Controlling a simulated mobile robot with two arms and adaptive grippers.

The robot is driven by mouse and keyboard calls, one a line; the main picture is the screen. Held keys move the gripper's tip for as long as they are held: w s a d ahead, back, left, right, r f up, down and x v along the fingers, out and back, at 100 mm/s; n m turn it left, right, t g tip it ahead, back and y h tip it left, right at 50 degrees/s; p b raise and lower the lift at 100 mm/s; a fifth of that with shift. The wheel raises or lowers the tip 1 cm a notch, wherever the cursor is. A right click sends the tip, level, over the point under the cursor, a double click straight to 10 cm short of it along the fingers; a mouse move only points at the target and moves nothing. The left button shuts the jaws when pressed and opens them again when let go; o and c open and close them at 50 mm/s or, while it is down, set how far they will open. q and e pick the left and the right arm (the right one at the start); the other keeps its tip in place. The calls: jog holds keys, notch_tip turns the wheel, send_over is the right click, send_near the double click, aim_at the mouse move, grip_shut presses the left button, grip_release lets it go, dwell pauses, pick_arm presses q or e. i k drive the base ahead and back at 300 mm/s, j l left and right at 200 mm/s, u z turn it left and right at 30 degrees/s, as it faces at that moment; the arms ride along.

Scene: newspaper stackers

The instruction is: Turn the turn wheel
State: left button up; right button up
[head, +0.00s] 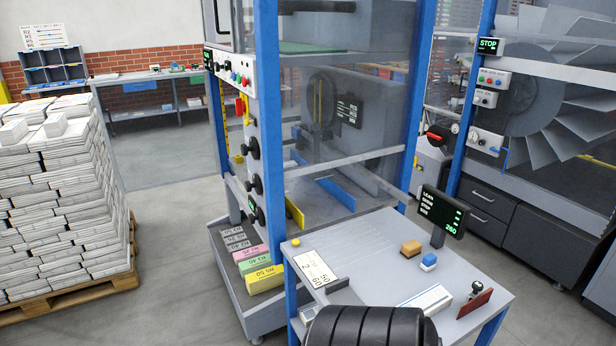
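No part is clearly marked as the turn wheel. Three black round handwheels or knobs sit one above another on the near left side of the blue-framed machine: an upper knob (251,147), a middle knob (255,184) and a lower knob (257,214). I cannot tell which of them, if any, is the turn wheel. Nothing touches them. Neither my left nor my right gripper is in view.
A work table (375,262) with a small display (442,212) stands in front. A low tray (230,290) with labelled bundles lies below the knobs. A pallet stack of newspapers (65,200) stands left. Grey floor (175,235) lies free between stack and machine.

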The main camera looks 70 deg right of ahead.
aim_at(257, 184)
jog(key=i+l+z, duration=0.25)
jog(key=i+z, duration=0.65)
jog(key=i+j+z, duration=0.15)
jog(key=i+z, duration=0.3)
jog(key=i, duration=0.2)
jog(key=i+j+z, duration=0.2)
jog(key=i+z, duration=0.25)
jog(key=i+j+z, duration=1.2)
jog(key=j+z, duration=0.25)
jog(key=j, duration=0.25)
